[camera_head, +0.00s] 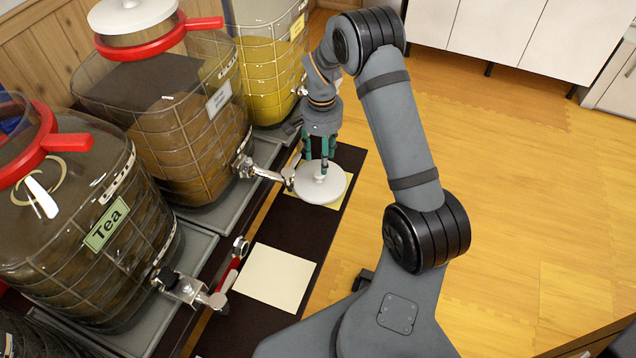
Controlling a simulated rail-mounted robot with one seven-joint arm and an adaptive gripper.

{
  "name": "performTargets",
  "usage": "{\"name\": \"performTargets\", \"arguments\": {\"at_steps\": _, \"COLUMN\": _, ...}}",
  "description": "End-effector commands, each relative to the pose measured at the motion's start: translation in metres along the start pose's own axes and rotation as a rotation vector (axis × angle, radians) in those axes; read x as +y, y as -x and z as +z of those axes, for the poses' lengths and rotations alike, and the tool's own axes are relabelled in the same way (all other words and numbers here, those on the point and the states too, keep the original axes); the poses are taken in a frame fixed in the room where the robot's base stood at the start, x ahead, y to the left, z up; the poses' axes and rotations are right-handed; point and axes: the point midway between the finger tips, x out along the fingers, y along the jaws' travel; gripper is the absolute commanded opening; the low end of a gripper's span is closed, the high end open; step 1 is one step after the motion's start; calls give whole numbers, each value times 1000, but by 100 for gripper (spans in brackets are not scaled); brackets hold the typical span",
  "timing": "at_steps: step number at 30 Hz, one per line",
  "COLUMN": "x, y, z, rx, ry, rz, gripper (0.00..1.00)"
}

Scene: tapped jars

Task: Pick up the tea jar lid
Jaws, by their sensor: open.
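The round white lid (320,188) lies flat on a yellow sheet on the dark counter strip, with its small knob up. My gripper (319,167) points down right above it, with its teal fingers open at the knob. I cannot tell whether the fingers touch the knob, which they partly hide. The tea jar (95,225), with a green "Tea" label, stands at the left. Its red-ringed mouth (35,150) has no white lid on it.
A brown-filled jar (185,125) with a white lid (130,12) and a yellow-filled jar (270,70) stand behind. Metal taps (195,290) stick out toward the strip. A bare cream sheet (273,278) lies nearer. Open wooden floor (510,200) is at right.

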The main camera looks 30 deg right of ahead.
Motion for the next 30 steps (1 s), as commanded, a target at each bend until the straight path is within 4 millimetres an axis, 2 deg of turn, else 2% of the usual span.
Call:
{"name": "performTargets", "arguments": {"at_steps": 3, "x": 0, "y": -14, "z": 0, "rx": -1, "ry": -1, "rz": 0, "gripper": 45}}
{"name": "performTargets", "arguments": {"at_steps": 8, "x": -2, "y": -26, "z": -1, "rx": 1, "ry": 2, "rz": -1, "gripper": 45}}
{"name": "performTargets", "arguments": {"at_steps": 15, "x": -4, "y": -61, "z": -3, "rx": -1, "ry": 1, "rz": -1, "gripper": 45}}
{"name": "performTargets", "arguments": {"at_steps": 18, "x": -4, "y": -69, "z": -3, "rx": -1, "ry": 1, "rz": -1, "gripper": 45}}
{"name": "performTargets", "arguments": {"at_steps": 26, "x": -5, "y": -71, "z": -3, "rx": 1, "ry": 2, "rz": -3, "gripper": 45}}
{"name": "performTargets", "arguments": {"at_steps": 30, "x": -5, "y": -71, "z": -3, "rx": 1, "ry": 2, "rz": -3, "gripper": 36}}
